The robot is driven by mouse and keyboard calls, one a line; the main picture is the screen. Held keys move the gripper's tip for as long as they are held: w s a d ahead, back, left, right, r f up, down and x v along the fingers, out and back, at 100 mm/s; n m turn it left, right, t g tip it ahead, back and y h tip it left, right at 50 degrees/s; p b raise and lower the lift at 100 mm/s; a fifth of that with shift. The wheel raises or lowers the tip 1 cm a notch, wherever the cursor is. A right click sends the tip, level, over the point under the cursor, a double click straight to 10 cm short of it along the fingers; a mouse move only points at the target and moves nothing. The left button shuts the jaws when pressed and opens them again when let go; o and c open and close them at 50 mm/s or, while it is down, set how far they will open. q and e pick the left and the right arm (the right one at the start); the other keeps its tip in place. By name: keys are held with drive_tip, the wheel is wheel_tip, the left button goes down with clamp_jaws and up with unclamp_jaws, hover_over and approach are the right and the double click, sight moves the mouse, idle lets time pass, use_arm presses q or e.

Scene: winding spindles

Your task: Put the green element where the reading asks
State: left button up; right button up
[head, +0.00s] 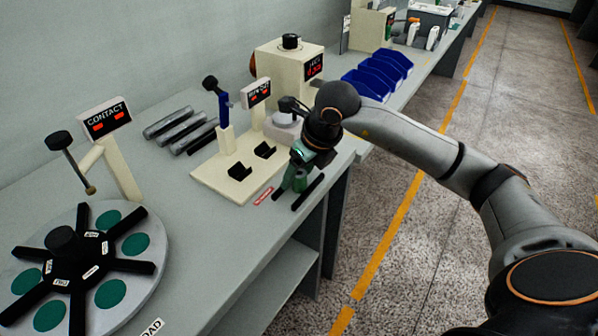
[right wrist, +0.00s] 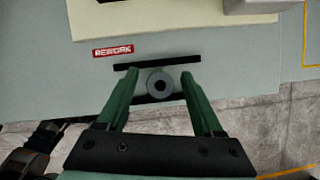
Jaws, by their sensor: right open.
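The green element (head: 300,182) stands at the bench's front edge between two black strips by the red REWORK label (head: 263,197). In the right wrist view its round grey end with a dark centre (right wrist: 160,86) shows between the strips. My right gripper (head: 301,174) is over it, with its green fingers open on either side in the right wrist view (right wrist: 160,76). A gap seems to show between each finger and the element. A small display (head: 257,93) stands behind the cream fixture, its red reading too small to read. My left gripper is out of view.
The cream fixture plate (head: 213,176) carries two black cradles. A dial with green discs (head: 134,243) and a CONTACT display (head: 105,118) stand at the left. Grey rods (head: 167,122), a cream machine (head: 280,65) and blue bins (head: 372,82) are behind.

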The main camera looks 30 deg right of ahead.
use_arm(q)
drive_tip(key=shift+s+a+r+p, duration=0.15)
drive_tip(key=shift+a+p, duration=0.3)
use_arm(e)
drive_tip(key=v, duration=1.2)
